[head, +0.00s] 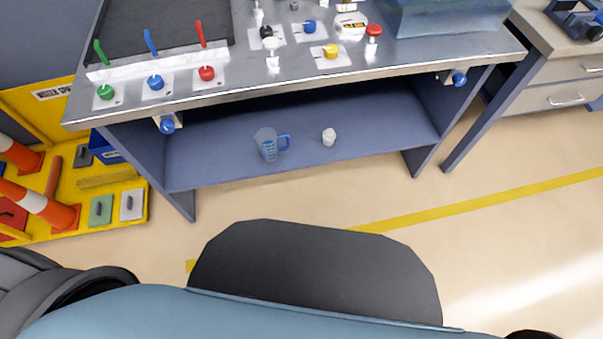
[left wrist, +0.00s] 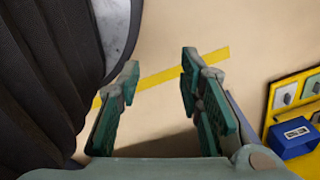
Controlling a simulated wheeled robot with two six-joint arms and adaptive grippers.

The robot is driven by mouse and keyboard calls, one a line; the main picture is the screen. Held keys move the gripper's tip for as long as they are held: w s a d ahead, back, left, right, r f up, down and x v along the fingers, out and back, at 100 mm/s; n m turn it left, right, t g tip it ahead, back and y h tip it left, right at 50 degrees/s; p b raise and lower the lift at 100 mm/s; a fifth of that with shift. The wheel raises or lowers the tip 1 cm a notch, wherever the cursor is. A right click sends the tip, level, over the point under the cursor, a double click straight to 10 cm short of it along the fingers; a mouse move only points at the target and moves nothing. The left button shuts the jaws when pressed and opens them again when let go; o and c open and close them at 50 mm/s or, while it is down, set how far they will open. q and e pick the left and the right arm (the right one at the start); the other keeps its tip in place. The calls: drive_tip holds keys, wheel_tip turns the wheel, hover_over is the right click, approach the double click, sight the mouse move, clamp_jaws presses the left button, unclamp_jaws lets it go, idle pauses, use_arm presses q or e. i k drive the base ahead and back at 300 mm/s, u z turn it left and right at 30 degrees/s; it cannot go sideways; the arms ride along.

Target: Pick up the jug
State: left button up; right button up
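The jug (head: 267,144) is a clear measuring jug with blue markings and a blue handle on its right side. It stands on the blue lower shelf (head: 225,160) under the metal workbench in the head view. My left gripper (left wrist: 158,78) is open and empty in the left wrist view, over bare floor. It is not in the head view, and the jug is not in the left wrist view. My right gripper is in neither view.
A small white cup (head: 329,137) stands to the right of the jug. The bench top (head: 300,75) overhangs the shelf, with side panels at both ends. A yellow spill station (head: 120,185) with cones stands at left. The floor before the shelf is clear.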

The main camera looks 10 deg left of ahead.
sight(266, 139)
drive_tip(key=u, duration=0.35)
drive_tip(key=k, duration=0.25)
drive_tip(key=z, duration=1.5)
drive_tip(key=i, duration=1.1)
drive_tip(key=u, duration=1.05)
drive_tip(key=i, duration=0.7)
drive_tip(key=u, duration=0.75)
